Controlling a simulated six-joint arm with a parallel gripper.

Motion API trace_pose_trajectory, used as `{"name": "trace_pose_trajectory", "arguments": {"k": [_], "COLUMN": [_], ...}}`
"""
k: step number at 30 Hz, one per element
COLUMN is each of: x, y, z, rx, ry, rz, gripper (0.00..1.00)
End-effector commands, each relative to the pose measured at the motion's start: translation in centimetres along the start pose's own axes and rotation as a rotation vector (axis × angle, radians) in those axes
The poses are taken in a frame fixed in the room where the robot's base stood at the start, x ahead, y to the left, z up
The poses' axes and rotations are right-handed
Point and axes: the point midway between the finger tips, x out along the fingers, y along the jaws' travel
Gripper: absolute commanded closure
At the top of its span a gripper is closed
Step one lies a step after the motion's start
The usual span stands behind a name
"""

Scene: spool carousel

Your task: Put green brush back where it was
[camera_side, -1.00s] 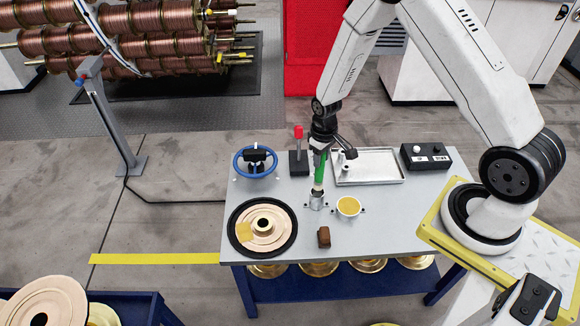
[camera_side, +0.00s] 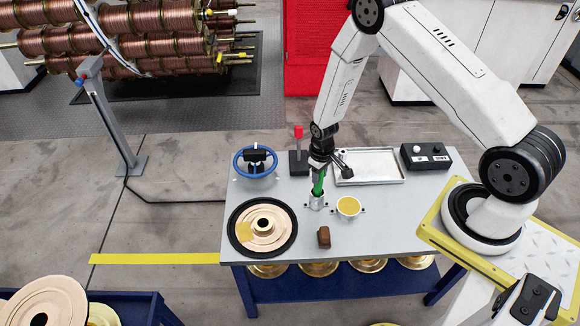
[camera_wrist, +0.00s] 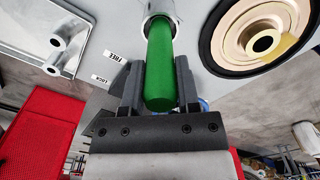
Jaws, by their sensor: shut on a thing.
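The green brush (camera_side: 318,186) stands about upright on the grey table, its lower end inside the small metal holder (camera_side: 316,202). My gripper (camera_side: 321,170) is above the holder, shut on the brush's green handle. In the wrist view the green handle (camera_wrist: 160,70) lies between the two fingers of my gripper (camera_wrist: 158,88), and its far end enters the round metal holder (camera_wrist: 157,10). The brush's bristle end is hidden inside the holder.
A yellow-filled cup (camera_side: 348,206) stands just right of the holder. A brown block (camera_side: 323,237) lies in front. A copper-coloured disc (camera_side: 280,235) is at left, a blue handwheel (camera_side: 243,170) behind it. A metal tray (camera_side: 385,178) and black switch box (camera_side: 437,160) are at right.

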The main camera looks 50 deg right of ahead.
Motion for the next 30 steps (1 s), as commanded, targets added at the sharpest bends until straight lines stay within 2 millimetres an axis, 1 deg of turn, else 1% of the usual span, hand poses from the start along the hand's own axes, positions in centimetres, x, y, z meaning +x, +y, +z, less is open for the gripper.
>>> {"name": "trace_pose_trajectory", "arguments": {"k": [3, 5, 19, 20, 21, 22, 23, 30], "x": [1.1, 1.3, 1.7, 1.7, 1.7, 1.7, 1.7, 1.7], "y": [0.0, 0.0, 0.0, 0.0, 0.0, 0.0, 0.0, 0.0], "z": [0.0, 0.0, 0.0, 0.0, 0.0, 0.0, 0.0, 0.0], "rx": [0.000, 0.000, 0.000, 0.000, 0.000, 0.000, 0.000, 0.000], "ry": [-0.001, 0.000, 0.001, 0.001, 0.001, 0.001, 0.001, 0.001], "rz": [0.000, 0.000, 0.000, 0.000, 0.000, 0.000, 0.000, 0.000], "gripper": [1.00, 1.00, 1.00, 0.53, 0.41, 0.31, 0.25, 0.25]}}
